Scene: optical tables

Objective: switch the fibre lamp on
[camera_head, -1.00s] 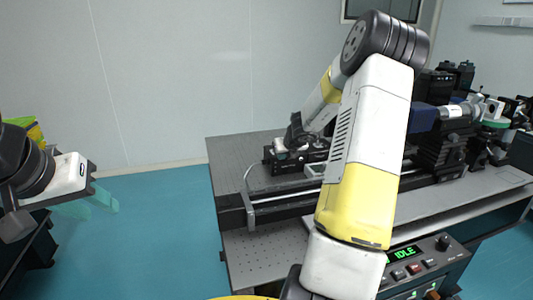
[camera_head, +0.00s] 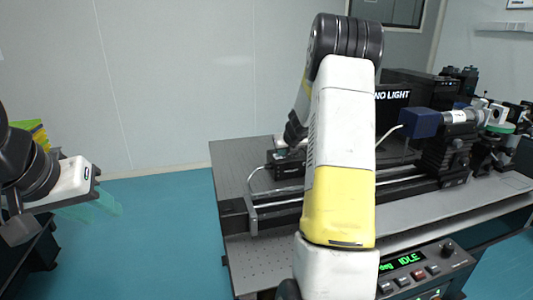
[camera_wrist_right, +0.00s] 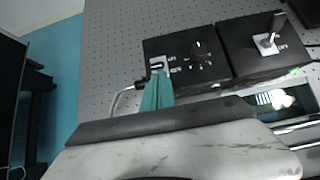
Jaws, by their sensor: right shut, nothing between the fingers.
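In the right wrist view, a black box with a round knob (camera_wrist_right: 198,48) and a small bright switch (camera_wrist_right: 158,63) sits on the perforated table; it seems to be the lamp unit, though its lettering is too small to read. My right gripper (camera_wrist_right: 157,76) is shut and empty, its teal fingertips right at the switch's lower edge. I cannot tell whether they touch it. In the head view, my right arm hides these fingers. My left gripper (camera_head: 98,206) is open and empty, over the floor at far left.
A second black box with a lever (camera_wrist_right: 268,42) stands right beside the knob box. A screen reading NO LIGHT (camera_head: 393,97) stands behind my right arm. A control unit reading IDLE (camera_head: 410,258) is at lower right. Rails and optics (camera_head: 440,150) fill the table's right side.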

